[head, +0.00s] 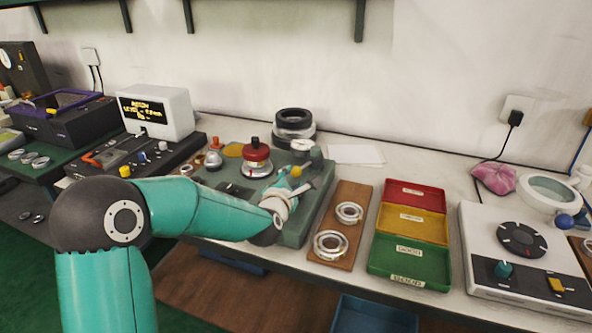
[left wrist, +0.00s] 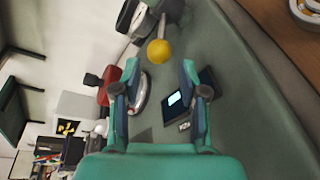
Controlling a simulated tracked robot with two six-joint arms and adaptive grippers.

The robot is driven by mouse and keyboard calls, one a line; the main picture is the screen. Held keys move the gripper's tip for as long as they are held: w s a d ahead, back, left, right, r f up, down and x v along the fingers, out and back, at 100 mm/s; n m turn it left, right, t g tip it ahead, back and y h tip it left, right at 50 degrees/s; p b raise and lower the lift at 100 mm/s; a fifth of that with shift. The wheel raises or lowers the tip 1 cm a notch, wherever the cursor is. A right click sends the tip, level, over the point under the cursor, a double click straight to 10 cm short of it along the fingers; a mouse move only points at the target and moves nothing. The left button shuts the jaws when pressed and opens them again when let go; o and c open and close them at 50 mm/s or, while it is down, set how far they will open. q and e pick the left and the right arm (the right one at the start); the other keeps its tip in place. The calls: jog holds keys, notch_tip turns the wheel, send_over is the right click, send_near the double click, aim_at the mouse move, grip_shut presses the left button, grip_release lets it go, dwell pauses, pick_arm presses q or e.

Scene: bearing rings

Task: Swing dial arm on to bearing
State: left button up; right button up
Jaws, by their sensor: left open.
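The dial arm carries a round white dial (head: 301,145) and a yellow ball knob (head: 296,171); the knob shows in the left wrist view (left wrist: 159,51) on a short metal rod. The bearing sits under a red-topped weight (head: 257,153) on the grey-green fixture plate (head: 318,205), left of the knob. In the left wrist view a shiny ring (left wrist: 140,94) below the red part (left wrist: 104,84) is partly hidden by a finger. My left gripper (head: 297,187) is open and empty; in its wrist view the knob lies just beyond the gap between the fingertips (left wrist: 160,70). My right gripper is out of view.
A wooden board (head: 337,223) with two bearing rings lies right of the fixture. Red, yellow and green trays (head: 409,265) stand beyond it. A white machine (head: 522,245) is at far right.

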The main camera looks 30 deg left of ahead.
aim_at(295, 175)
pick_arm(q)
jog(key=x, duration=0.6)
jog(key=shift+f+p, duration=0.1)
jog(key=shift+p, duration=0.3)
grip_shut()
